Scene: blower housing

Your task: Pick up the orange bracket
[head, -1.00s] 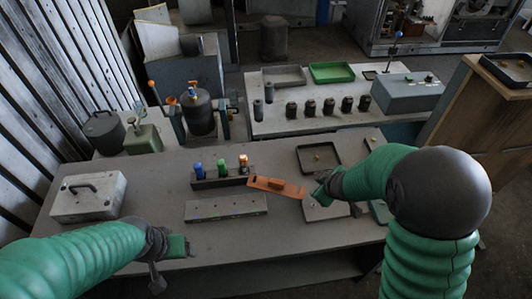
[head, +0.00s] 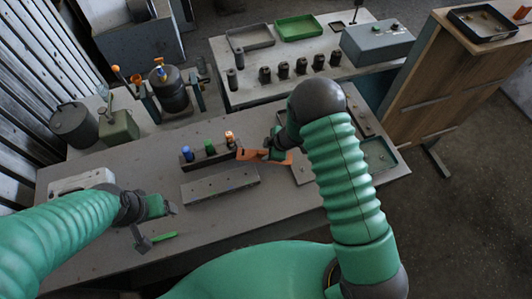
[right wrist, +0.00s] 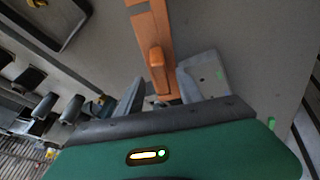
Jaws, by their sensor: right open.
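The orange bracket (head: 247,154) lies on the front table, behind the grey block and close to the dark stand with coloured pegs. My right gripper (head: 268,152) is over its right part and hides some of it. In the right wrist view the bracket (right wrist: 149,30) runs from the top edge down between the two fingers, with a raised orange knob. My right gripper (right wrist: 176,75) is open there, with a finger on each side of the bracket and gaps visible. My left gripper (head: 168,206) is over the table's left part; its jaws are too small to read.
A dark stand (head: 196,167) with blue, green and orange-topped pegs is left of the bracket. A grey block (head: 220,184) lies in front. A hammer-like tool with a green handle (head: 164,237) lies near my left gripper. A white case (head: 82,182) is at left.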

